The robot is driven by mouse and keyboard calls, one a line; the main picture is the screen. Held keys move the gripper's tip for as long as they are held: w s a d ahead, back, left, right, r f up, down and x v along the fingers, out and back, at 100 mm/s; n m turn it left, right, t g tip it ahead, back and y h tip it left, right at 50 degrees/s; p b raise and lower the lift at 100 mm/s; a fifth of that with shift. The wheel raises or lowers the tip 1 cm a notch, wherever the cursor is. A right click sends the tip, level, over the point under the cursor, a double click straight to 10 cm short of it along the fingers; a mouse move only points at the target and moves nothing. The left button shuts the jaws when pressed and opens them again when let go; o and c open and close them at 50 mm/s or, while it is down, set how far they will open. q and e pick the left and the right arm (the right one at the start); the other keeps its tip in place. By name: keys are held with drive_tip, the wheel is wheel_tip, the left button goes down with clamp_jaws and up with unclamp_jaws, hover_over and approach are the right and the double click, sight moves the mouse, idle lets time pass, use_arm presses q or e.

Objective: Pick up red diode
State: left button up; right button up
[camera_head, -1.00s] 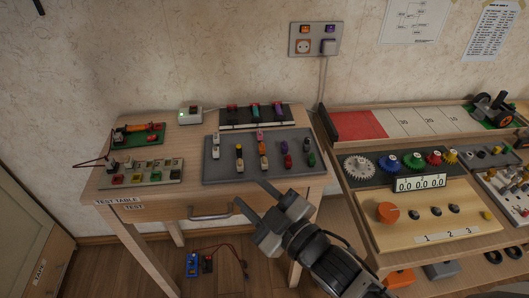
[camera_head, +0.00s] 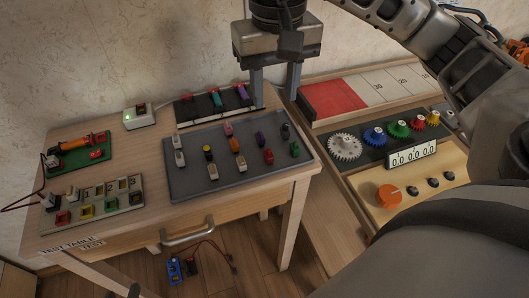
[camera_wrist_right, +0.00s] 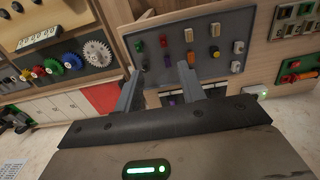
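A small red component (camera_head: 268,157), which looks like the red diode, stands on the grey tray (camera_head: 215,188) on the table, left of a green one (camera_head: 295,149). It also shows in the right wrist view (camera_wrist_right: 164,42). My right gripper (camera_head: 275,98) hangs fingers-down at the tray's back right, beyond the red component and apart from it. Its fingers are spread with nothing held; the gap also shows in the right wrist view (camera_wrist_right: 159,72). My left gripper is out of view.
The tray holds several other components, including an orange one (camera_head: 234,145) and a purple one (camera_head: 260,138). Behind it, a black rack (camera_head: 200,115) holds coloured pieces near my fingers. A shelf with gears (camera_head: 345,148) stands to the right.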

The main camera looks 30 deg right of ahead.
drive_tip(key=b, duration=0.1)
hover_over(272, 156)
wheel_tip(272, 156, down, 10)
drive_tip(key=shift+r, duration=0.1)
drive_tip(key=shift+w+f, duration=0.25)
drive_tip(key=shift+f, duration=1.1)
drive_tip(key=shift+w+f, duration=0.2)
drive_tip(key=shift+f, duration=1.15)
clamp_jaws()
